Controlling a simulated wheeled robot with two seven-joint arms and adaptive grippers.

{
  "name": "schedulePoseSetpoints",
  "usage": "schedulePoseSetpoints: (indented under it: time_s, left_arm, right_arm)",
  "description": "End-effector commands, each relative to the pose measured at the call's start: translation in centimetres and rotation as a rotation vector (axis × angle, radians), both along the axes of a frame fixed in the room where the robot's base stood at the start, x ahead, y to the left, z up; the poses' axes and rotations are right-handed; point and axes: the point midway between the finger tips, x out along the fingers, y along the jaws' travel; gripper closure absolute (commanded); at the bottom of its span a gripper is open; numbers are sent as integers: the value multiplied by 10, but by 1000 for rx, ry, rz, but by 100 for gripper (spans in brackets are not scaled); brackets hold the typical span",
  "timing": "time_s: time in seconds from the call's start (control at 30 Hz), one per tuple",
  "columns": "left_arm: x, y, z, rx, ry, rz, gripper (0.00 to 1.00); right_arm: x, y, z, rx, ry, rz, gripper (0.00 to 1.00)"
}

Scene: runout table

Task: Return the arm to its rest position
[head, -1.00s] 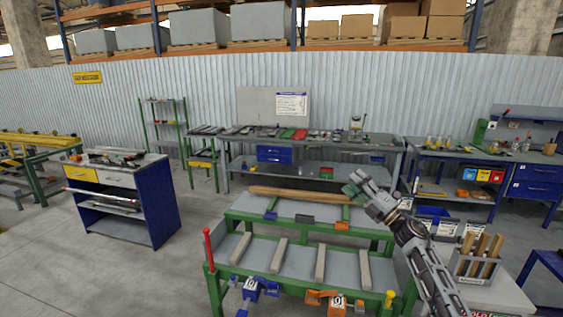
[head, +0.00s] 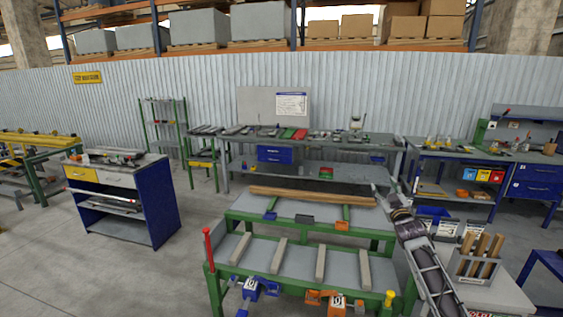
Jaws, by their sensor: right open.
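My right arm comes in from the lower right. Its gripper (head: 381,190) points away over the right end of the green runout table (head: 290,209), near the end of a long wooden bar (head: 310,196). The gripper is small and partly hidden by my own wrist; it is open and I see nothing held in it. The bar lies across the table's upper grey top, and the gripper appears apart from it. My left gripper is out of view.
Grey slats, blue clamps and orange clamps (head: 327,300) sit on the table's lower front. A holder with wooden handles (head: 476,264) stands right of my arm. A blue tool cabinet (head: 150,212) stands left, with open floor between. A grey workbench (head: 340,142) stands behind.

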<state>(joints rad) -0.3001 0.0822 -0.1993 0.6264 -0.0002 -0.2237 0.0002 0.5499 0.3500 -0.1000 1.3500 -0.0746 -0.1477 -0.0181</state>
Motion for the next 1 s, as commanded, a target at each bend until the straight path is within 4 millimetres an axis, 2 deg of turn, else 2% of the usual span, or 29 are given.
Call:
schedulePoseSetpoints:
  time_s: [0.13,0.43,0.67,0.87,1.0]
  left_arm:
    - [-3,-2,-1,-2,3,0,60]
    - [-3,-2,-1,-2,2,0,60]
    - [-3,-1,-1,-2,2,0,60]
    - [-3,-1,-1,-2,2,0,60]
    - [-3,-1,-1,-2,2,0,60]
  right_arm:
    - [2,-3,-16,97,67,-2,46]
    - [-5,1,-104,117,187,-9,46]
    - [-25,7,-200,134,316,-18,46]
    - [-53,14,-288,149,438,-27,46]
    - [-79,19,-347,160,523,-33,46]
